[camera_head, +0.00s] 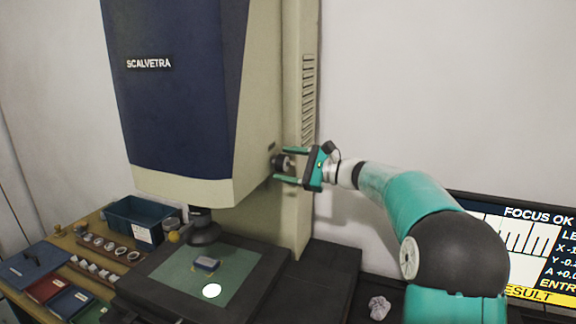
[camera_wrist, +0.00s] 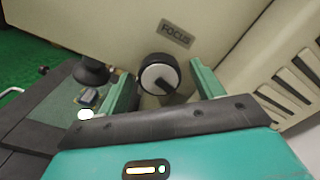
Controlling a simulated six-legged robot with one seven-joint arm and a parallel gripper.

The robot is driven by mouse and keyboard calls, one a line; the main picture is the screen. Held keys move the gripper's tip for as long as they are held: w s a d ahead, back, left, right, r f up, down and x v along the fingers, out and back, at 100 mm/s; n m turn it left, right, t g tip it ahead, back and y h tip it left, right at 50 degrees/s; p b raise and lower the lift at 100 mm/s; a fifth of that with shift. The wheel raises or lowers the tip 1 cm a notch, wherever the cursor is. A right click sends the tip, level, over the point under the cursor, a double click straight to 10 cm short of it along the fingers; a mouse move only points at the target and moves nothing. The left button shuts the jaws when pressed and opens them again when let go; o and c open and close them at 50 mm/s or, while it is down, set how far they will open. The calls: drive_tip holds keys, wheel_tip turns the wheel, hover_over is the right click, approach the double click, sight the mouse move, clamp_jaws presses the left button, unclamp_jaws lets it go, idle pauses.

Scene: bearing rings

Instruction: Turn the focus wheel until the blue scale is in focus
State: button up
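The focus wheel (camera_head: 281,162) is a dark knob on the side of the machine's cream housing. A small blue-grey block (camera_head: 206,264), possibly the blue scale, lies on the green stage plate (camera_head: 236,278) under the lens (camera_head: 203,230). The screen (camera_head: 520,240) reads FOCUS OK and shows sharp scale marks; my arm covers part of it.
A blue bin (camera_head: 137,222), several metal rings (camera_head: 108,245) and coloured folders (camera_head: 42,290) lie on the bench at left. A crumpled ball (camera_head: 379,307) lies near my arm. The cream column (camera_head: 303,120) with vents stands just behind the wheel. The wall area above my arm is clear.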

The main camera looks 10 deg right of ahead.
drive_tip(key=shift+w, duration=0.1)
drive_tip(key=v, duration=1.3)
drive_tip(key=shift+s+d, duration=0.25)
idle(0.6)
